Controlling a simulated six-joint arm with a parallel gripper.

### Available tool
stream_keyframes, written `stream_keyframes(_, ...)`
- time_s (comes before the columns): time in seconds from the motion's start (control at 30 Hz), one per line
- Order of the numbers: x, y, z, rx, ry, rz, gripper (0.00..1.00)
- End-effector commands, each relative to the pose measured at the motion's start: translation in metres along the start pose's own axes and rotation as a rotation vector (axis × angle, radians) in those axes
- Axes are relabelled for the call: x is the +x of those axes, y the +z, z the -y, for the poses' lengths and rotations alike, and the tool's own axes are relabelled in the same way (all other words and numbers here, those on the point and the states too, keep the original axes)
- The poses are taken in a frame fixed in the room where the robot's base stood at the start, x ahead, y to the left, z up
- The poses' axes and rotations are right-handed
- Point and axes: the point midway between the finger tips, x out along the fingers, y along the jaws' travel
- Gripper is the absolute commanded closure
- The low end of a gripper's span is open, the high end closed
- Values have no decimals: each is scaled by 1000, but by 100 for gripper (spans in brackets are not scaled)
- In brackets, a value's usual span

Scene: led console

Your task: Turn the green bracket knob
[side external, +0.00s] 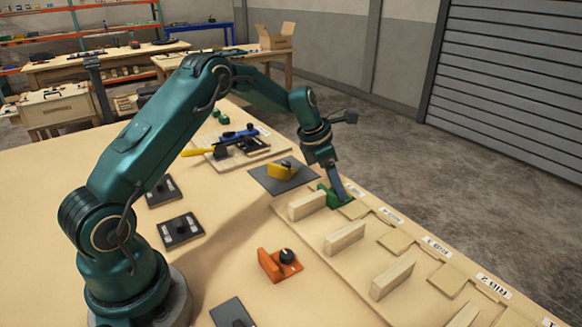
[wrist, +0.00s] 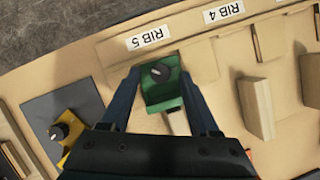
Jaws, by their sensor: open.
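The green bracket (wrist: 163,86) sits at the place labelled RIB 5, and its dark knob (wrist: 160,71) faces up in the wrist view. In the side external view the green bracket (side external: 332,197) is partly hidden by my gripper. My gripper (wrist: 155,84) is open, with one finger on each side of the green bracket. I cannot tell whether the fingers touch it. In the side external view my gripper (side external: 340,192) points down at the bracket.
A pale wooden rib (side external: 307,204) stands close to the green bracket, with more ribs along the board. A yellow bracket (side external: 281,171) sits on a dark pad nearby. An orange bracket (side external: 280,264) with a black knob stands on the open table.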

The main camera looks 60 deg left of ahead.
Motion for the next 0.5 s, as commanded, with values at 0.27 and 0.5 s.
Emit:
stream_keyframes(0.27, 1, 0, 0, 1, 0, 0, 50)
stream_keyframes(0.5, 1, 0, 0, 1, 0, 0, 100)
